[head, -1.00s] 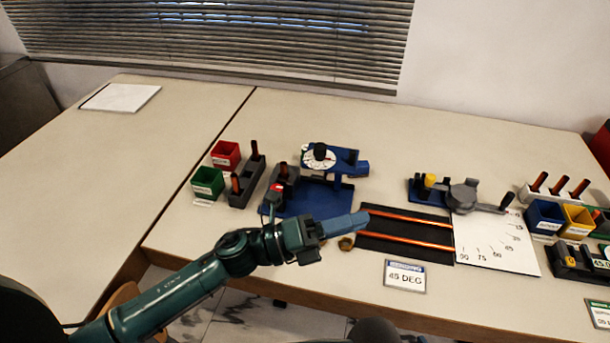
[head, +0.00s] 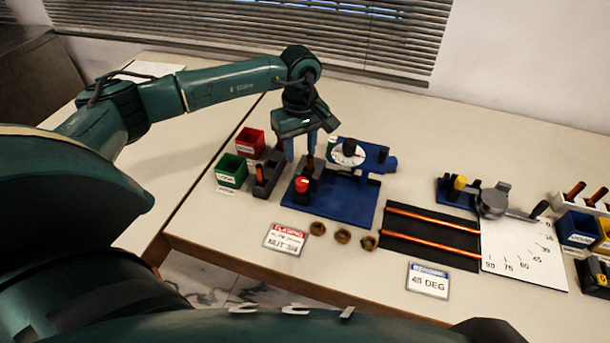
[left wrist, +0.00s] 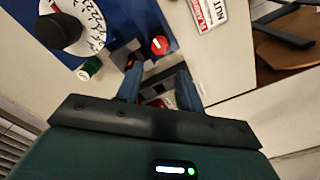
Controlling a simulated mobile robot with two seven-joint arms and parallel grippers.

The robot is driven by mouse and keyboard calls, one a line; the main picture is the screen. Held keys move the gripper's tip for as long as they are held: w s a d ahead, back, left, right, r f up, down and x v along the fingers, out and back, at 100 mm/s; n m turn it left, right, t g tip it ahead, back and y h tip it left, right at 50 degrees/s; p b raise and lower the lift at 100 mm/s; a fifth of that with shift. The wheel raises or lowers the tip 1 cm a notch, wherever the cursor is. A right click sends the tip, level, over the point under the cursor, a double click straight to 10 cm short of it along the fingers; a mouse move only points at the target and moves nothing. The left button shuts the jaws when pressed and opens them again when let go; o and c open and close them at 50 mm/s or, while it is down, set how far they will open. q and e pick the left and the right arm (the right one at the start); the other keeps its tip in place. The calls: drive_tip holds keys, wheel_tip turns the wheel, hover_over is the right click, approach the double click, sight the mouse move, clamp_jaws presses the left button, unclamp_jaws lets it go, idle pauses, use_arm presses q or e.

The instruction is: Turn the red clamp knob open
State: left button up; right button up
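The red clamp knob (head: 302,184) sits on the front of a dark grey clamp block (head: 312,170) on the blue flaring rig base (head: 345,203). It also shows in the left wrist view (left wrist: 160,45), just beyond the fingertips. My left gripper (head: 301,156) points down over the back of the clamp block, behind the knob. Its two blue fingers are apart and empty in the left wrist view (left wrist: 157,80), not touching the knob. A copper tube end (head: 310,161) stands in the block, partly hidden by the gripper. My right gripper is not in view.
A dial press (head: 348,154) stands right of the clamp. Red (head: 250,142) and green (head: 231,170) bins and a grey tube holder (head: 267,175) stand left. Brass nuts (head: 343,236) and a sign (head: 285,240) lie in front. Copper tubes (head: 432,216) lie on a black mat to the right.

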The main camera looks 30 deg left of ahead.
sight(302, 181)
use_arm(q)
wheel_tip(302, 181, down, 10)
drive_tip(key=shift+f+p, duration=0.15)
drive_tip(key=shift+p, duration=0.55)
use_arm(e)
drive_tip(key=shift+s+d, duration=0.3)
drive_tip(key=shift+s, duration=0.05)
use_arm(q)
drive_tip(key=c, duration=0.7)
